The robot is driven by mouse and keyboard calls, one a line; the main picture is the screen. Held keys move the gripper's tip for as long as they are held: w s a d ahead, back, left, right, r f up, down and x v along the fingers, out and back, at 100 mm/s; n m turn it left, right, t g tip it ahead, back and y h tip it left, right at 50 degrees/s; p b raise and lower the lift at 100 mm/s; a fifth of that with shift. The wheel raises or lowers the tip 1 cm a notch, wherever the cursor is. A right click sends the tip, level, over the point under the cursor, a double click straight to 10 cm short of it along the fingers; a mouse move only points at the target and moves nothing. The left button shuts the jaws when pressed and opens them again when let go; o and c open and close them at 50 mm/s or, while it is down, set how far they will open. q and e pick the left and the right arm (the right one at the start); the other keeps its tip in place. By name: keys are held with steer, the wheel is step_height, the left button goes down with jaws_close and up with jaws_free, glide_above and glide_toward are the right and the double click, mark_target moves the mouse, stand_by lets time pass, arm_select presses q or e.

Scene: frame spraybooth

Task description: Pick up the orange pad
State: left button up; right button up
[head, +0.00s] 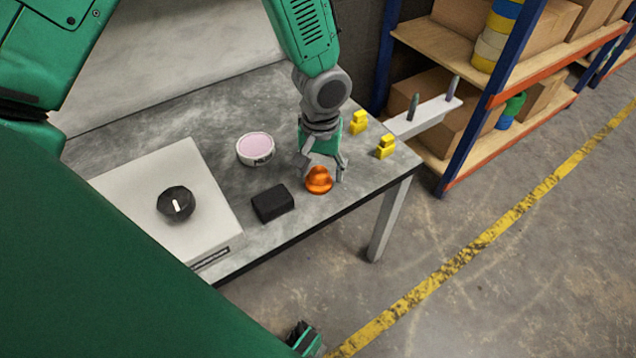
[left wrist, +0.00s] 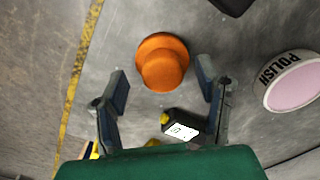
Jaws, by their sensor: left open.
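The orange pad (head: 318,181) is a round disc with a raised knob, lying on the grey table (head: 222,205) near its front edge. My left gripper (head: 322,172) is open just above and behind it, with one finger to each side.
A polish tin (head: 255,149) with pink contents and a black block (head: 272,203) stand left of the pad. A white box with a black knob (head: 175,204) is farther left. Yellow pieces (head: 385,147) stand behind right. A shelf rack (head: 470,120) is beyond the table.

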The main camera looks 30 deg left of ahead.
arm_select(q)
steer(key=shift+d+f, duration=0.3)
steer(key=shift+f, duration=0.3)
steer(key=shift+d, duration=0.15)
steer(key=shift+a, duration=0.45)
steer(key=shift+c, duration=0.8)
steer(key=shift+a+f, duration=0.1)
steer(key=shift+a, duration=0.25)
steer(key=c, duration=0.6)
steer(key=shift+s+a, duration=0.15)
steer(key=shift+a, duration=0.05)
steer(key=c, duration=0.3)
steer(key=shift+d, duration=0.65)
steer(key=shift+c, duration=0.7)
arm_select(e)
steer(key=shift+d+f, duration=0.25)
steer(key=shift+f, duration=0.15)
arm_select(q)
steer(key=shift+a, duration=0.15)
arm_select(e)
steer(key=shift+a, duration=0.1)
